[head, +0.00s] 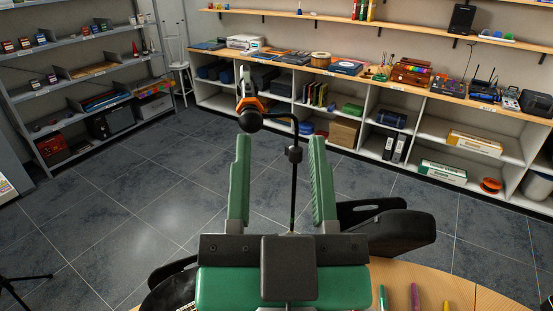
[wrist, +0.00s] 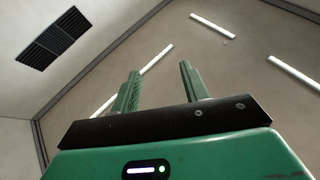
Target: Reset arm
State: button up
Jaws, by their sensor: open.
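My gripper (head: 280,182) has two green ridged fingers standing wide apart with nothing between them. In the head view it is in the middle, raised in front of the room. Behind the fingers, farther off, stands a thin black stand (head: 294,185) with an orange and black piece at its top left. In the wrist view my gripper (wrist: 159,85) points up toward the ceiling, open and empty.
A wooden table (head: 440,272) with several coloured markers lies at the bottom right. A black chair (head: 400,235) stands beside it. Long shelving (head: 400,90) with many items lines the back wall, and grey racks (head: 75,75) stand at left. Tiled floor (head: 130,210) is open at left.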

jog(key=shift+s+a+r+n+t+y, duration=0.25)
jog(key=shift+s+a+r+n, duration=0.1)
jog(key=shift+s+r, duration=0.25)
jog(key=shift+s+a+r+n+t+y, duration=0.15)
jog(key=shift+s+a+r+n+t, duration=0.15)
jog(key=shift+s+r, duration=0.2)
notch_tip(320, 180, up, 16)
jog(key=p, duration=1.6)
jog(key=shift+a, duration=0.15)
